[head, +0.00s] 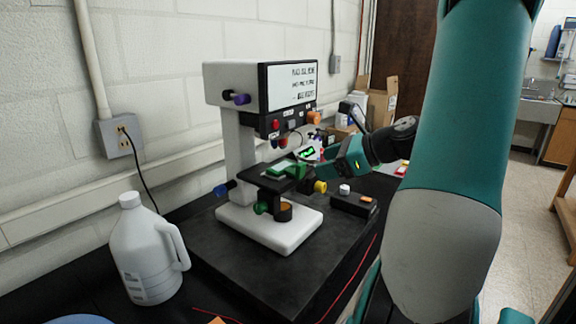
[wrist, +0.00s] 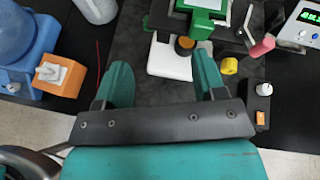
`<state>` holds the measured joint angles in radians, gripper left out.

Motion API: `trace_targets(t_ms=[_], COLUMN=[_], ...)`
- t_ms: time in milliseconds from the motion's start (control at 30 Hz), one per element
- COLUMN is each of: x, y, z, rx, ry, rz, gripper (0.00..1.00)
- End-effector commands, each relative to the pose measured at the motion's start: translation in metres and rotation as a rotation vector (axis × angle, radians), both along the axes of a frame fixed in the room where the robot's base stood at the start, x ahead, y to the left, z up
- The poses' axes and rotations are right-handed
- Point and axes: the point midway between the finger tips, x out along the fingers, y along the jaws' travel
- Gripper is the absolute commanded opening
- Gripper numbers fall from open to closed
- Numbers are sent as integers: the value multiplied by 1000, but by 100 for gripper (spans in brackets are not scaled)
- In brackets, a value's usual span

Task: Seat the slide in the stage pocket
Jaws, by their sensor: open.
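A white microscope-like device (head: 240,150) carries a black stage (head: 262,181). A green piece with a pale flat top (head: 283,168), which looks like the slide in its green holder, is at the stage; it also shows at the top edge of the wrist view (wrist: 203,5), cut off. I cannot tell whether it sits down in the stage pocket; the pocket itself is not clear. My gripper (wrist: 162,72) is open, with nothing between its teal fingers, and the green piece lies beyond the fingertips. In the head view my gripper is right of the stage, partly overlapping other things.
A yellow knob (head: 320,186) juts right of the stage. A small black box (head: 352,205) with a white knob is at right. A white jug (head: 146,250) stands front left. A blue-and-orange item (wrist: 62,75) is left in the wrist view.

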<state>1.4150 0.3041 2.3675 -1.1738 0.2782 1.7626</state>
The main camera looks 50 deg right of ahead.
Motion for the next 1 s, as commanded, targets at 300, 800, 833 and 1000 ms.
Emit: trace_targets(t_ms=[300,800,833,1000], x=[-23,70,72,82], y=[-47,-39,-40,-39], z=[3,-35,-36,-41], rx=[201,197,196,196], ry=[-53,-49,-49,-50], rz=[-251,-248,-250,-249], gripper=[64,64,64,64])
